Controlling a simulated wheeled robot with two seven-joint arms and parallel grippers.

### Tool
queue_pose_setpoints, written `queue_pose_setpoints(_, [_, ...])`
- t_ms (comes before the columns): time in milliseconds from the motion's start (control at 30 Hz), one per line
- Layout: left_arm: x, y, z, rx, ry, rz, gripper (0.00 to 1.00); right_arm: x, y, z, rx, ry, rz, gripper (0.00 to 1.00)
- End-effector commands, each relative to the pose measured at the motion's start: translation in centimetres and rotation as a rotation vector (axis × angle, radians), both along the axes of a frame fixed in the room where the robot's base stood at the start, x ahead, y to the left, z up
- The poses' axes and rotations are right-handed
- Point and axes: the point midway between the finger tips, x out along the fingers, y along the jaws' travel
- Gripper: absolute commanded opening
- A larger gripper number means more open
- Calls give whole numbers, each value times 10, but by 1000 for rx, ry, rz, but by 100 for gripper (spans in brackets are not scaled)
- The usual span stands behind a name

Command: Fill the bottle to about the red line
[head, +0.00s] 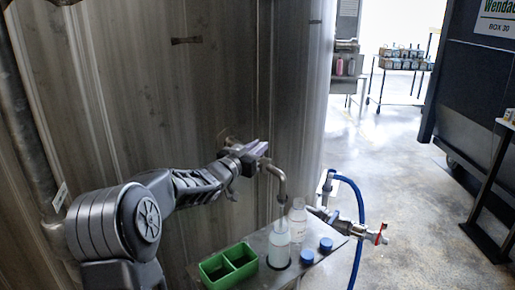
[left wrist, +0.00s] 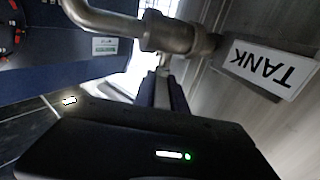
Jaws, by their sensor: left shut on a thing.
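My left gripper (head: 258,150) is at the tank tap, above a curved metal spout (head: 281,185). It is shut on what appears to be the tap's handle, which is mostly hidden between the fingers. In the left wrist view the fingers (left wrist: 162,90) sit just below the metal pipe fitting (left wrist: 172,36). My right gripper is not in view.
A second bottle (head: 298,218) stands just behind. Two blue caps (head: 326,244) and a green divided bin (head: 213,268) are on the shelf. A valve with a red handle (head: 379,234) and a blue hose (head: 361,205) are at its right. A TANK label (left wrist: 270,68) is beside the fitting.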

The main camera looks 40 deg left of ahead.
Motion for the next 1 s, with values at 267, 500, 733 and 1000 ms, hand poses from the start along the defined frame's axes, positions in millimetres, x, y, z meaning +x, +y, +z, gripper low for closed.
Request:
queue_pose_setpoints(267, [1,3,5,4,-2,-21,0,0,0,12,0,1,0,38])
queue_pose_setpoints(500, [2,7,11,4,-1,-181,0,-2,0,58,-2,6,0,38])
queue_pose_setpoints(733, [2,7,5,2,-3,-370,0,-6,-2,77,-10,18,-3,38])
queue_pose_setpoints(1000, [1,6,2,1,-3,-396,0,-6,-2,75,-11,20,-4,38])
